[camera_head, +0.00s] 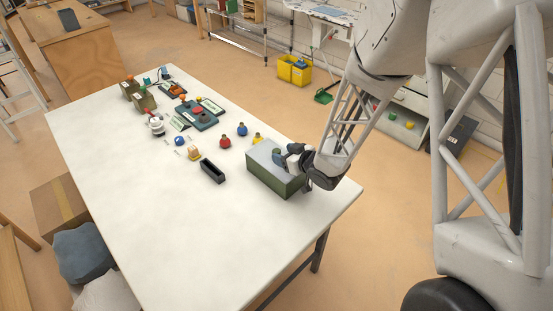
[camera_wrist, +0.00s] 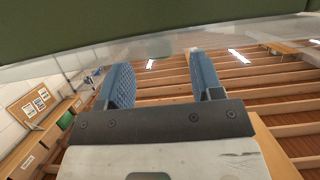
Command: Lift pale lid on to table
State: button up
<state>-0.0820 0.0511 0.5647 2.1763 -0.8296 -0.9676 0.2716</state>
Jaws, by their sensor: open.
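A green box (camera_head: 272,182) stands on the white table (camera_head: 180,245) near its right edge. Its flat pale lid (camera_head: 262,157) lies on top. My gripper (camera_head: 285,156) is at the right end of the box, beside or over the lid edge; its fingers partly hide that edge. In the wrist view, my gripper (camera_wrist: 160,70) has its two blue pads spread apart with nothing between them. A dark green surface (camera_wrist: 160,28) fills the top there, bordered by a pale band. I cannot tell whether the fingers touch the lid.
A black open tray (camera_head: 213,172) lies left of the box. Red (camera_head: 225,142), blue (camera_head: 242,130) and yellow (camera_head: 257,138) knobbed pieces stand behind it. Several small devices crowd the table's far end. The near part of the table is clear.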

aim_at(278, 152)
jog(key=shift+x, duration=1.6)
jog(key=shift+c, duration=0.3)
jog(key=c, duration=1)
